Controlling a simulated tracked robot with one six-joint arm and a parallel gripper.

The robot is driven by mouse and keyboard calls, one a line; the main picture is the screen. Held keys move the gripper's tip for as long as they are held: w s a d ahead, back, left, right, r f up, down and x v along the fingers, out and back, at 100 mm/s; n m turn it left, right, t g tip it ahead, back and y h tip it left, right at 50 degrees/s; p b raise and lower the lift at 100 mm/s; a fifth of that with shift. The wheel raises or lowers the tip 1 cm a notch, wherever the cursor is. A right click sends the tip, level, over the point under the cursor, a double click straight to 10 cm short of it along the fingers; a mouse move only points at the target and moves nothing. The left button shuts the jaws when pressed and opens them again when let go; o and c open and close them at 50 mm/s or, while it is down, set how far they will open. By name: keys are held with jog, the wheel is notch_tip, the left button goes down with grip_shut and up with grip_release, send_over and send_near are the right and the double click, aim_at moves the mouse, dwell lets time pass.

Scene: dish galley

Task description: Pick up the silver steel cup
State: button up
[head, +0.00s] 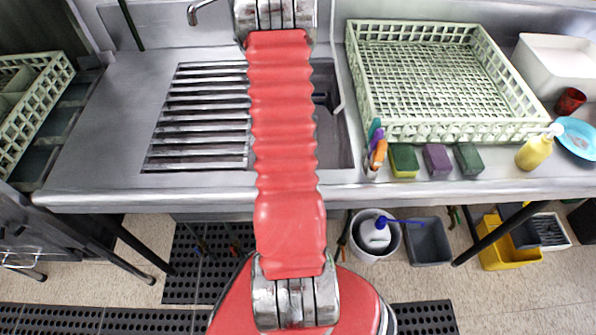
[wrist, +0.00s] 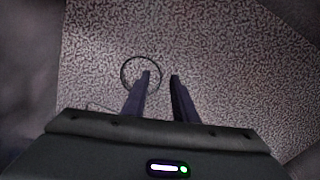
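I cannot make out a silver steel cup in either view. In the wrist view my gripper (wrist: 160,77) shows two dark fingers held apart, with nothing between them. A thin dark ring (wrist: 122,74) shows by the left fingertip against a speckled surface; I cannot tell what it belongs to. In the head view my red arm reaches up over the sink (head: 334,140), and my gripper is out of sight there.
A slatted metal rack (head: 200,118) lies over the sink's left part. A pale green dish rack (head: 362,95) stands right. Sponges (head: 437,160), a yellow bottle (head: 535,152), a red cup (head: 570,101), a blue plate (head: 578,138) and a white tub (head: 556,62) crowd the right counter.

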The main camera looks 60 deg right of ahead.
jog(key=shift+s+d+f, duration=0.1)
jog(key=shift+d+f, duration=0.05)
jog(key=shift+f, duration=1.75)
jog(key=shift+c, duration=0.6)
grip_shut()
